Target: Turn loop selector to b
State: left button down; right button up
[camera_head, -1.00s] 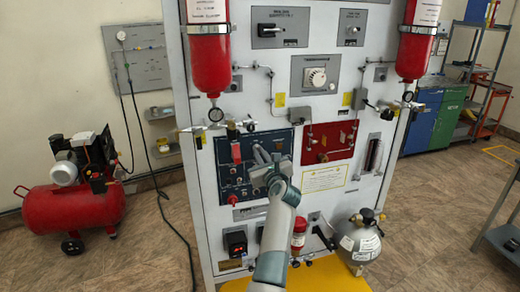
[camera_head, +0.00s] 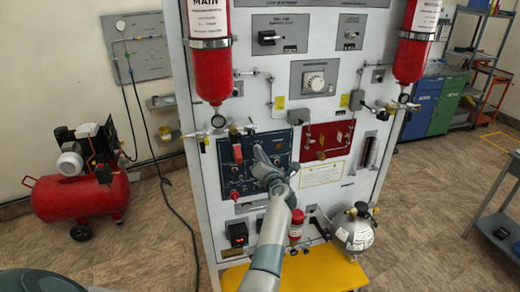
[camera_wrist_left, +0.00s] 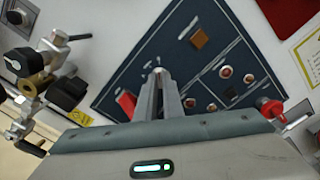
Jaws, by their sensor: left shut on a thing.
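The blue panel (camera_head: 232,184) is on the front of the white trainer cabinet, with several small knobs and lights. My left gripper (camera_head: 259,152) reaches its upper part from below. In the left wrist view the two fingers (camera_wrist_left: 158,78) are close together at the blue panel (camera_wrist_left: 210,70), shut on a small control taken to be the loop selector. The fingers hide nearly all of this control, so its pointing direction and lettering cannot be read. An orange-brown square knob (camera_wrist_left: 199,38) and a red part (camera_wrist_left: 126,103) sit apart from the fingers. My right gripper is not in view.
A dark red panel (camera_head: 312,131) is right of the blue one. Red cylinders (camera_head: 212,75) hang at both upper sides, with valves and gauges below. A silver tank (camera_head: 355,232) stands at the lower right, and a red compressor (camera_head: 75,195) at the left.

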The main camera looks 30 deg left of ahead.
pick_arm(q)
jog(key=shift+m+p, duration=0.35)
jog(key=shift+m, duration=0.25)
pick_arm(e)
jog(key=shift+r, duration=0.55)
pick_arm(q)
jog(key=c, duration=1.9)
grip_release()
jog(key=shift+d+f, duration=0.1)
jog(key=shift+d, duration=0.05)
